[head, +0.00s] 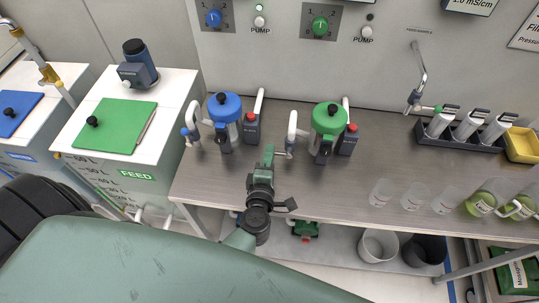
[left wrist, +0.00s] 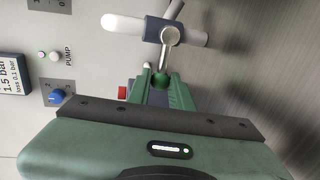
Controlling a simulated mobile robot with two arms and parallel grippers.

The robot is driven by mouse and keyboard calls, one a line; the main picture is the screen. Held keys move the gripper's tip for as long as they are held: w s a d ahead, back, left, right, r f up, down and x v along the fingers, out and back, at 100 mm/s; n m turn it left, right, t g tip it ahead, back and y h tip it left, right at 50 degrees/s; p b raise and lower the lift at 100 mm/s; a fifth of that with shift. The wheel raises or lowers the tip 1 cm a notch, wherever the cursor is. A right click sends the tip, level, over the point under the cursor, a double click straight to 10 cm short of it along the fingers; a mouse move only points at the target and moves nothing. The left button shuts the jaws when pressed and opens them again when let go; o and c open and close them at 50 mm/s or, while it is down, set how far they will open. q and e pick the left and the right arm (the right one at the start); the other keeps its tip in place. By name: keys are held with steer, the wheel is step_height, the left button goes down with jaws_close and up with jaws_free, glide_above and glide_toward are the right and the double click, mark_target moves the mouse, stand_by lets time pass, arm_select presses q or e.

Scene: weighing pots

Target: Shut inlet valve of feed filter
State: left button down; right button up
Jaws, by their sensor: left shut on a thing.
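The feed filter is the housing with a green lid (head: 327,117) on the bench. A white pipe with a valve (head: 292,127) stands at its left side. In the left wrist view the inlet valve (left wrist: 170,36) has a metal lever with a green ball knob (left wrist: 160,79). The lever points from the pipe towards my gripper, roughly across the pipe. My left gripper (head: 269,153) reaches in from the front, left of the filter. In the left wrist view its green fingers (left wrist: 162,90) are shut around the knob. My right gripper is not in view.
A similar blue-lidded filter (head: 224,107) stands to the left, near my gripper. A sample rack (head: 458,130) and several clear beakers (head: 415,197) are on the right of the bench (head: 350,180). The FEED tank (head: 125,125) stands at the left.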

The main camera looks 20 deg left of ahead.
arm_select(q)
steer(key=shift+f, duration=0.15)
steer(key=c, duration=1.3)
jaws_free()
steer(key=shift+s, duration=0.1)
steer(key=b+v, duration=0.1)
steer(key=v, duration=0.6)
steer(key=shift+s+d, duration=0.1)
steer(key=shift+s, duration=0.25)
